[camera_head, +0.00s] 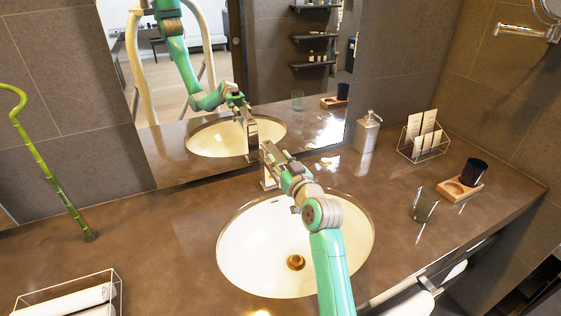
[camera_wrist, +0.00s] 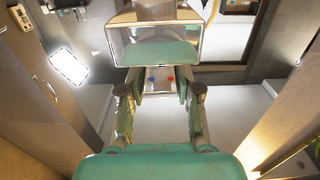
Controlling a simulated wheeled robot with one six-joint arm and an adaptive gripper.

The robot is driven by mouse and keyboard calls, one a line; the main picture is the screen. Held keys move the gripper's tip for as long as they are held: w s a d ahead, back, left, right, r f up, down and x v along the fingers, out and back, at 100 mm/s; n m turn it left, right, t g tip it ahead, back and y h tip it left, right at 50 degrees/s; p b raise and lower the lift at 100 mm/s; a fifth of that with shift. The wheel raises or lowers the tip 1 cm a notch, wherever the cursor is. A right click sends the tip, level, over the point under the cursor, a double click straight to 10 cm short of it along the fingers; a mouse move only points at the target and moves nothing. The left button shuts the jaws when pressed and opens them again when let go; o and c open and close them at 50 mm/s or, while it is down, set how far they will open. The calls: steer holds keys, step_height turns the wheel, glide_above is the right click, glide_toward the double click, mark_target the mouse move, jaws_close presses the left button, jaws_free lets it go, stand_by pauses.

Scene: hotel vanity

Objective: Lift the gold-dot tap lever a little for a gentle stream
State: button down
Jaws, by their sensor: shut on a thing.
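The chrome tap (camera_head: 268,180) stands on the counter behind the round white basin (camera_head: 240,255), near the mirror. My gripper (camera_head: 269,152) is at the top of the tap, with my arm reaching over the basin. In the wrist view, the tap's shiny body (camera_wrist: 160,18) fills the top middle. The tap lever (camera_wrist: 160,88) lies between the two fingertips of my gripper (camera_wrist: 160,80), which are shut on it. A blue dot and a red dot show on the lever; I cannot make out a gold dot. No water stream can be seen.
A soap dispenser (camera_head: 367,133) and a wire card rack (camera_head: 414,152) stand right of the tap. A glass (camera_head: 423,206) and a wooden tray (camera_head: 447,191) with a dark cup are further right. A green cane (camera_head: 50,170) and wire basket (camera_head: 118,284) are left. The mirror is close behind.

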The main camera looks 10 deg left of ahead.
steer(key=shift+w+r, duration=0.1)
steer(key=shift+r, duration=0.7)
steer(key=c, duration=0.8)
jaws_free()
steer(key=shift+f, duration=0.1)
steer(key=shift+s+d+f, duration=0.1)
steer(key=shift+s+d, duration=0.15)
steer(key=shift+s, duration=0.15)
steer(key=v, duration=1.1)
steer(key=shift+s, duration=0.15)
